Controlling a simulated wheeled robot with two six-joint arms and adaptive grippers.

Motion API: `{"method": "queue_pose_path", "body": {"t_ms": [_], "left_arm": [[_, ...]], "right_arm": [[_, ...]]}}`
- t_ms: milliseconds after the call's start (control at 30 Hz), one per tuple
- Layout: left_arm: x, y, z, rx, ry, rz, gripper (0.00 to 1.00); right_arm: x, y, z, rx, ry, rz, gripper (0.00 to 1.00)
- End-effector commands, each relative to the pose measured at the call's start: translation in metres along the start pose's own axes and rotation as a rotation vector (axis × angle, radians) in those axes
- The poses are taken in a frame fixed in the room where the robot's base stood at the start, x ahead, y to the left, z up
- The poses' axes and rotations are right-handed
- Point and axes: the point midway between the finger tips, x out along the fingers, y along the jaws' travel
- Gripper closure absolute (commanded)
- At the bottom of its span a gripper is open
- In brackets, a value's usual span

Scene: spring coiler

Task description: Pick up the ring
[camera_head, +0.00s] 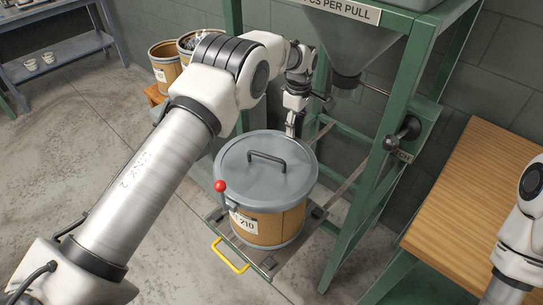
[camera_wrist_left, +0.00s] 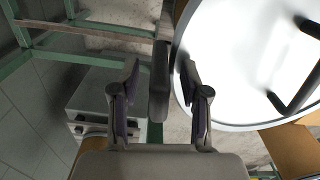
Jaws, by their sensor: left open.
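The drum (camera_head: 275,226) is tan with a grey lid (camera_head: 240,162) and a black lid handle. A grey band that looks like the ring (camera_head: 262,207) runs around the lid's rim, with a red-knobbed lever (camera_head: 220,187) at its left. My left gripper (camera_head: 293,124) is at the far edge of the lid, pointing down, partly hidden behind it. In the left wrist view my left gripper (camera_wrist_left: 160,78) is open. A dark upright piece (camera_wrist_left: 159,95) shows between its fingers, beside the lid's rim (camera_wrist_left: 178,85); I cannot tell whether they touch it. My right gripper is out of view.
A green frame (camera_head: 395,110) with a hopper (camera_head: 350,45) stands close behind and right of the drum. A wooden bench (camera_head: 465,205) is at right. Open tubs (camera_head: 165,62) stand at the back left. The floor at left is clear.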

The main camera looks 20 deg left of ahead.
Motion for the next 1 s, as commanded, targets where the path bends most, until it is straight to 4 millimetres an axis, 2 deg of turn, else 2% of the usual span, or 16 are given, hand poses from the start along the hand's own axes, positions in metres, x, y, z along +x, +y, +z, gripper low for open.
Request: {"method": "queue_pose_path", "body": {"t_ms": [33, 133, 167, 500, 667, 867, 1000], "left_arm": [[0.000, 0.000, 0.000, 0.000, 0.000, 0.000, 0.58], [0.000, 0.000, 0.000, 0.000, 0.000, 0.000, 0.93], [0.000, 0.000, 0.000, 0.000, 0.000, -0.001, 1.00], [0.000, 0.000, 0.000, 0.000, 0.000, -0.001, 1.00], [-0.006, 0.000, 0.000, 0.000, 0.000, 0.000, 1.00], [-0.033, 0.001, 0.000, 0.000, 0.001, 0.003, 1.00], [-0.065, 0.001, -0.001, 0.000, 0.001, 0.004, 1.00]], "right_arm": [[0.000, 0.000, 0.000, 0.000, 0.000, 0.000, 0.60], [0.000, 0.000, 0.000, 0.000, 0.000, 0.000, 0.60], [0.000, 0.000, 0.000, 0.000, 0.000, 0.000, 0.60], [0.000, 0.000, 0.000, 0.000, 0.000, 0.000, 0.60], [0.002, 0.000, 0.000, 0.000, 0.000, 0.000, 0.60], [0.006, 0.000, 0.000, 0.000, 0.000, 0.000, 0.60], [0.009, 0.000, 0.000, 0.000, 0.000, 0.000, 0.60]]}}
